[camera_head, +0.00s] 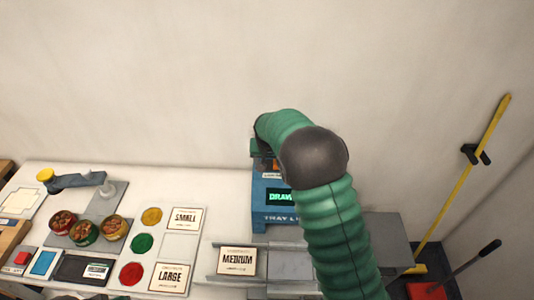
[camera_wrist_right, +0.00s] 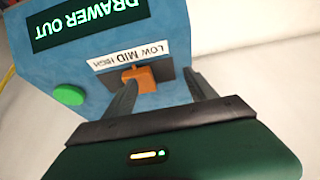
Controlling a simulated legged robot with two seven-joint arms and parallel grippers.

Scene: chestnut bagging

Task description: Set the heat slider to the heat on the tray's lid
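The heat slider's orange knob (camera_wrist_right: 140,78) sits in a dark slot on the blue machine, under a strip reading LOW, MID, HIGH (camera_wrist_right: 128,55) that appears upside down. The knob is roughly below MID. My right gripper (camera_wrist_right: 163,82) is open, its two dark fingers reaching to either side of the knob, nearer on the left. I cannot tell whether either finger touches it. In the head view my green right arm covers part of the blue machine (camera_head: 271,207) and hides the slider. A MEDIUM card (camera_head: 238,260) lies on the grey tray area; its small print is unreadable. My left gripper is not in view.
The machine's screen (camera_wrist_right: 90,18) reads DRAWER OUT, with a green button (camera_wrist_right: 69,95) nearby. SMALL (camera_head: 186,218) and LARGE (camera_head: 172,277) cards, coloured discs and several tins (camera_head: 85,231) fill the table's left part. A yellow pole (camera_head: 465,175) stands at right.

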